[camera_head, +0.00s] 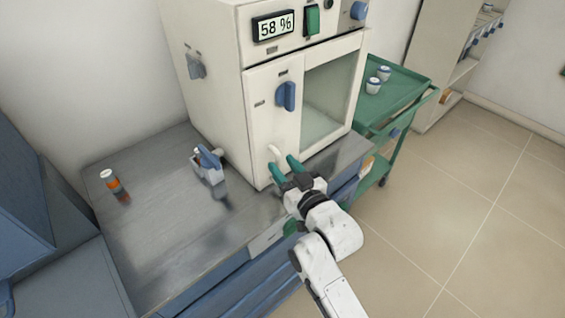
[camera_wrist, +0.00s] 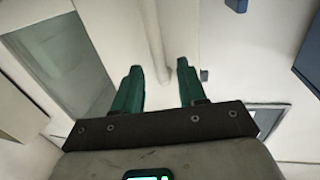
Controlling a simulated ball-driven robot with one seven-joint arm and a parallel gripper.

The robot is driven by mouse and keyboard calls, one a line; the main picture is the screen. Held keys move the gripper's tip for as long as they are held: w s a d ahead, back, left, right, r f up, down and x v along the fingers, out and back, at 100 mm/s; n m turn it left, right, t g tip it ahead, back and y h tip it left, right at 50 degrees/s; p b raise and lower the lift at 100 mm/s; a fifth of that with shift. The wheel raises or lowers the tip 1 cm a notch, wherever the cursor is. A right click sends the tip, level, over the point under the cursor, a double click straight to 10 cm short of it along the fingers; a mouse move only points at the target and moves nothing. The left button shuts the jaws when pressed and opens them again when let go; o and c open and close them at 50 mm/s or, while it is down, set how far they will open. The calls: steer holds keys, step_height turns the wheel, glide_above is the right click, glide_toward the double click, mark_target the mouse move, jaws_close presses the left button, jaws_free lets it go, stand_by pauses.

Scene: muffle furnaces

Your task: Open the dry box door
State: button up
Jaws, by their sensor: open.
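The cream dry box (camera_head: 215,70) stands on a metal bench, with a "58 %" display on top. Its front door (camera_head: 265,118) looks closed, with a blue knob (camera_head: 286,96) and a glass window (camera_head: 330,92). A pale handle (camera_head: 275,152) sits low on the front, partly hidden by my gripper. My gripper (camera_head: 282,164) has its green fingers apart at this handle. In the wrist view my gripper (camera_wrist: 159,72) is open, and a pale bar (camera_wrist: 154,38) runs down toward the gap between the fingertips. I cannot tell whether the fingers touch it.
The metal bench (camera_head: 150,225) holds an orange-labelled bottle (camera_head: 110,180) and a small holder with a blue item (camera_head: 208,165), left of the box. A green cart (camera_head: 400,92) with two small jars (camera_head: 378,79) stands right of the box. Floor at the right is clear.

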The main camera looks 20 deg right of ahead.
steer(key=shift+w+a, duration=0.15)
steer(key=shift+w, duration=0.5)
steer(key=shift+c, duration=0.5)
jaws_close()
